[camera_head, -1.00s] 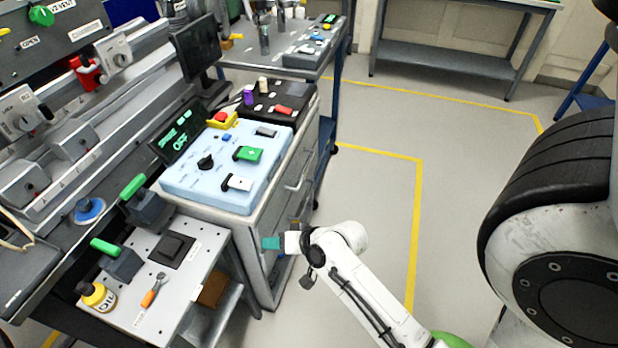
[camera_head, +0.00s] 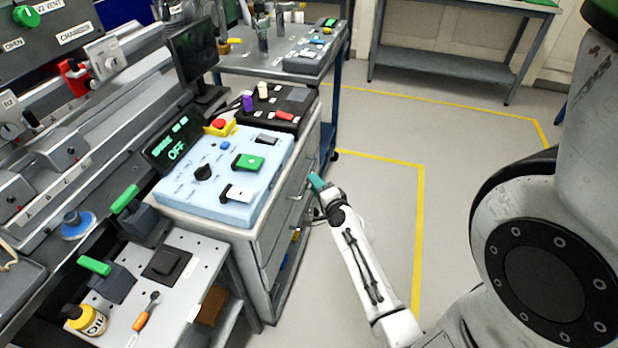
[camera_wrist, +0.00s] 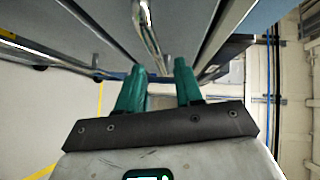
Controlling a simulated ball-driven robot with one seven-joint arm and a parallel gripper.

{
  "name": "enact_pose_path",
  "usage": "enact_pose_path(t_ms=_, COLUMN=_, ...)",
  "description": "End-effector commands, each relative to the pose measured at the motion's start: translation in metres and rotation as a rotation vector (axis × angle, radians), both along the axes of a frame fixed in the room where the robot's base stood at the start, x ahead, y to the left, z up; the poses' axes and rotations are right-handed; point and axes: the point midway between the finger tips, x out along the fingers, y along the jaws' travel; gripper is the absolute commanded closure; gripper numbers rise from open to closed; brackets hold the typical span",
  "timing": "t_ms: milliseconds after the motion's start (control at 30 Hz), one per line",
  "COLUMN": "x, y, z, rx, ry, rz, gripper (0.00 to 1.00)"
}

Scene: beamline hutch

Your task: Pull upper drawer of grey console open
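The grey console (camera_head: 262,246) stands left of my arm in the head view, with its drawer fronts facing right. The upper drawer (camera_head: 279,208) looks closed, and its bar handle (camera_head: 297,191) is next to my gripper (camera_head: 316,181). In the wrist view, the two teal fingers of my gripper (camera_wrist: 160,68) are apart. A metal bar handle (camera_wrist: 147,34) runs down toward the gap between them. I cannot tell whether the fingers touch it. The head view hides the far fingertip side.
A pale blue control panel (camera_head: 225,205) and a black box (camera_head: 292,93) sit on the console. A side table (camera_head: 206,246) with tools stands at front left. Yellow-lined floor (camera_head: 385,205) to the right of the console is free.

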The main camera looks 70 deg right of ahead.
Motion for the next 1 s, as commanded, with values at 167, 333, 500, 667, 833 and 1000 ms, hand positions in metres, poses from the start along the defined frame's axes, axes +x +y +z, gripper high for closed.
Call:
enact_pose_path(t_ms=167, x=0.019, y=-0.020, z=-0.004, rx=0.000, ry=0.000, rz=0.000, gripper=0.64)
enact_pose_path(t_ms=333, x=0.029, y=-0.030, z=-0.006, rx=0.000, ry=0.000, rz=0.000, gripper=0.64)
enact_pose_path(t_ms=500, x=0.032, y=-0.032, z=-0.007, rx=0.000, ry=0.001, rz=0.001, gripper=0.64)
enact_pose_path(t_ms=667, x=0.032, y=-0.032, z=-0.007, rx=0.000, ry=0.001, rz=0.001, gripper=0.64)
enact_pose_path(t_ms=833, x=0.032, y=-0.032, z=-0.007, rx=0.000, ry=0.001, rz=0.001, gripper=0.78)
enact_pose_path(t_ms=1000, x=0.032, y=-0.032, z=-0.007, rx=0.000, ry=0.002, rz=0.001, gripper=0.94)
